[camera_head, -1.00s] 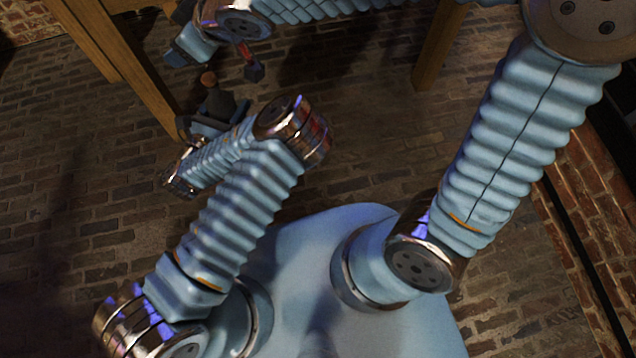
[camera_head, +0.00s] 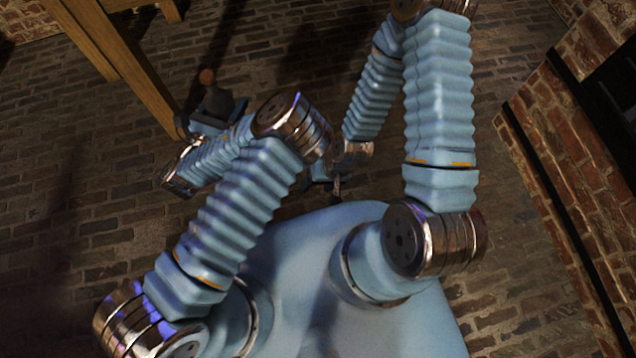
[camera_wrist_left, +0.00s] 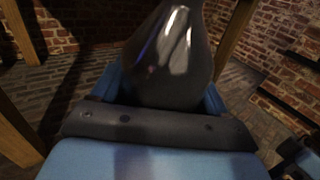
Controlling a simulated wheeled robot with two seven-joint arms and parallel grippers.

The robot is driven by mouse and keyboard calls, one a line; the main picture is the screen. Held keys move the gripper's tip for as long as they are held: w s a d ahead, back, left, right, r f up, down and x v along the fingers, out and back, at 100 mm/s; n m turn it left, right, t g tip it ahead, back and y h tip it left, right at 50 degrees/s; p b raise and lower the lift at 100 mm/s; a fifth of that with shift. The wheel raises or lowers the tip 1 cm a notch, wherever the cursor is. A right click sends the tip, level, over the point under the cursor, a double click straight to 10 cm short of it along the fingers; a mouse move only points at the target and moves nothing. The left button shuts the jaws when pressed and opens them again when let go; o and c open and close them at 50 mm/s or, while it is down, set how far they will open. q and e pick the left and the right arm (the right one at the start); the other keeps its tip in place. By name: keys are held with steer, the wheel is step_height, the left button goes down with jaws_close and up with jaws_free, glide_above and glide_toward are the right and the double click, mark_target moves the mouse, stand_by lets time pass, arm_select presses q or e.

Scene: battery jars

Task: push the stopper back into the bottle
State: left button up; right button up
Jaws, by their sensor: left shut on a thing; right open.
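A dark bottle (camera_head: 215,101) stands roughly upright in my left gripper (camera_head: 208,123), left of the middle in the head view. A brown, rounded stopper (camera_head: 207,77) shows at the top of its neck; how deep it sits I cannot tell. In the left wrist view the glossy dark bottle (camera_wrist_left: 170,65) sits between the blue fingers of my left gripper (camera_wrist_left: 160,98); its top is cut off there. My right gripper (camera_head: 332,187) is open, to the right of and apart from the bottle, partly hidden by its wrist and small in view.
A wooden table leg (camera_head: 140,75) rises just behind and left of the bottle. Brick floor (camera_head: 90,190) lies open at the left. A brick wall (camera_head: 560,160) runs along the right side.

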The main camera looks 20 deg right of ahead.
arm_select(q)
steer(key=shift+a, duration=0.1)
steer(key=w+a+r+n+t+y, duration=0.2)
steer(key=a+n+t+y, duration=0.2)
steer(key=a+n+y, duration=0.4)
steer(key=a+y, duration=0.3)
steer(key=a, duration=0.4)
steer(key=shift+a+y, duration=0.3)
